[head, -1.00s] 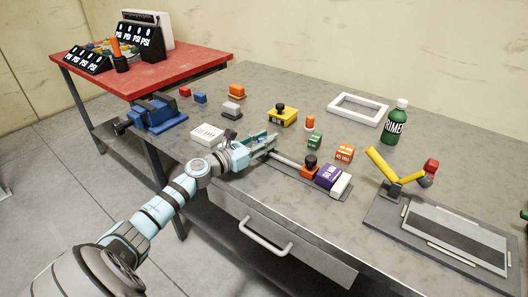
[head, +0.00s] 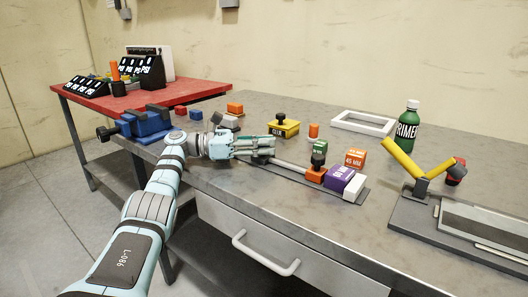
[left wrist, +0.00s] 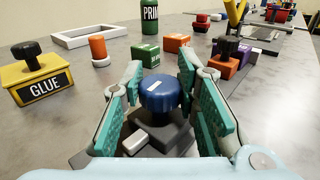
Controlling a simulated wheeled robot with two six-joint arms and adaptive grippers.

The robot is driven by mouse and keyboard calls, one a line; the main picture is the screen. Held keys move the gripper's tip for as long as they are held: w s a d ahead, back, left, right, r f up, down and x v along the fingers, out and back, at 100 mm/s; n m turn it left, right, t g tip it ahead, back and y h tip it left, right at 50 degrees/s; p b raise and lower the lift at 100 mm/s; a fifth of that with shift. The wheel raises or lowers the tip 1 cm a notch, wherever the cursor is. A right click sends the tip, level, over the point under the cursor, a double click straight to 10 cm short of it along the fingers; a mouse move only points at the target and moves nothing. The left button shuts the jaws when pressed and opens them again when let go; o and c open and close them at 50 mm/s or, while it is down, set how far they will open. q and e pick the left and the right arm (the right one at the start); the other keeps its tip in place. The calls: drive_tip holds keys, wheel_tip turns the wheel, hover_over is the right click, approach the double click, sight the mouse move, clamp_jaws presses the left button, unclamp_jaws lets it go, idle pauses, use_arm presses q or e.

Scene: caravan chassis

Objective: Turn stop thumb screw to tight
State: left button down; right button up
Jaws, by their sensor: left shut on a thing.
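The blue round knob (left wrist: 160,92), which looks like the stop thumb screw, sits on a dark block (left wrist: 162,135) in the left wrist view. My left gripper (head: 268,145) is shut on this knob, with one teal-padded finger on each side of it in the left wrist view. In the head view the gripper lies level over the left end of the rail (head: 291,167) and hides the knob. Whether the screw is tight cannot be seen. My right gripper is not in view.
An orange block with a black knob (head: 319,155) and a purple block (head: 338,178) stand along the rail to the right. A yellow glue box (head: 285,130), an orange cylinder (head: 314,131) and a green bottle (head: 407,128) stand behind. A blue vise (head: 146,123) is at left.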

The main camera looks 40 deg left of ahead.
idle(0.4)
use_arm(q)
drive_tip(key=c, duration=1.2)
unclamp_jaws()
wheel_tip(320, 180, up, 10)
